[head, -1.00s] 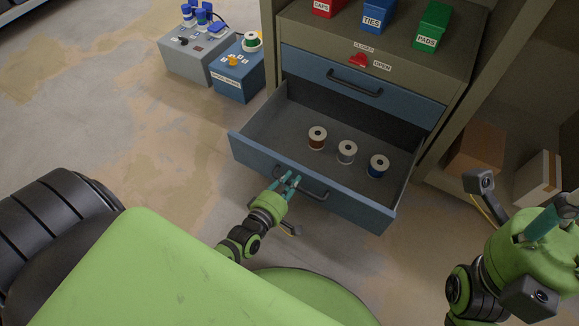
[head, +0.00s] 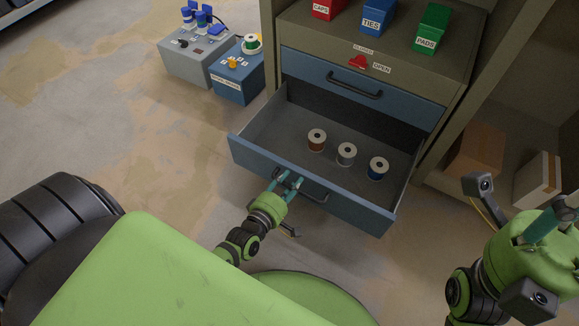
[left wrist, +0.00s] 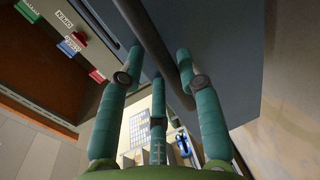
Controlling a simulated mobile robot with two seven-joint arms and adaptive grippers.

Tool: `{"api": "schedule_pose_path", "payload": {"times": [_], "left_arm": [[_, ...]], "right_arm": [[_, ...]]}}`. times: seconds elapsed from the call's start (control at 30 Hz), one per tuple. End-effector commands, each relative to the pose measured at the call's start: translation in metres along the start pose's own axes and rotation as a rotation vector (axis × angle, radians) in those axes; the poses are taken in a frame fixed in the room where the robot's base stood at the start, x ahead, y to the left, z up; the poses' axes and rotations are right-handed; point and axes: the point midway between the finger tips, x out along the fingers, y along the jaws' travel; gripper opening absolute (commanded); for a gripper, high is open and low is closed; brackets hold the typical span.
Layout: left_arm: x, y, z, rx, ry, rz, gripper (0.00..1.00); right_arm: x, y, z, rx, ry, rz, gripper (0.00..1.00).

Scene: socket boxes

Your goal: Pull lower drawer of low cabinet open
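The lower drawer (head: 250,158) of the low cabinet (head: 375,50) stands pulled far out, its inside in plain view. Its dark bar handle (head: 318,197) is on the front panel and also shows in the left wrist view (left wrist: 148,38). My left gripper (head: 291,183) is at the left part of this handle. In the left wrist view its teal fingers (left wrist: 160,62) are spread around the bar, with gaps beside it, so it looks open. My right gripper (head: 556,220) is at the right edge, away from the cabinet; its fingertips are partly cut off.
Three spools (head: 346,154) stand in the drawer. The upper drawer (head: 330,75) is shut, below a red switch (head: 358,62). Red, blue and green bins (head: 432,28) stand on top. Two boxes (head: 238,80) are on the floor at left. Cartons (head: 475,150) sit on a shelf at right.

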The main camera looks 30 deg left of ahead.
Motion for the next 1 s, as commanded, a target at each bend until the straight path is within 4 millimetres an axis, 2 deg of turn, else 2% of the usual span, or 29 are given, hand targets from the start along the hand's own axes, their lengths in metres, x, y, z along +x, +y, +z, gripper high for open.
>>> {"api": "schedule_pose_path", "payload": {"times": [0.2, 0.4, 0.6, 0.93, 0.97, 1.0], "left_arm": [[-0.007, 0.041, 0.000, -0.002, 0.004, 0.022, 0.32], [-0.013, 0.076, -0.001, 0.000, 0.006, 0.028, 0.65], [-0.016, 0.096, -0.001, 0.000, 0.006, 0.028, 0.73], [-0.017, 0.099, -0.001, 0.000, 0.004, 0.025, 0.74], [-0.023, 0.040, 0.000, -0.003, -0.003, -0.108, 0.72], [-0.024, 0.040, 0.000, -0.003, -0.003, -0.108, 0.67]], "right_arm": [[0.001, 0.000, 0.000, 0.001, 0.000, 0.001, 0.40], [0.001, 0.000, -0.001, 0.001, 0.000, 0.001, 0.40], [0.002, 0.000, -0.001, 0.001, 0.000, 0.001, 0.40], [0.003, 0.000, -0.001, 0.001, 0.000, 0.001, 0.40], [0.003, 0.000, -0.001, 0.001, 0.000, 0.001, 0.40], [0.003, 0.000, -0.001, 0.001, 0.001, 0.001, 0.40]]}}
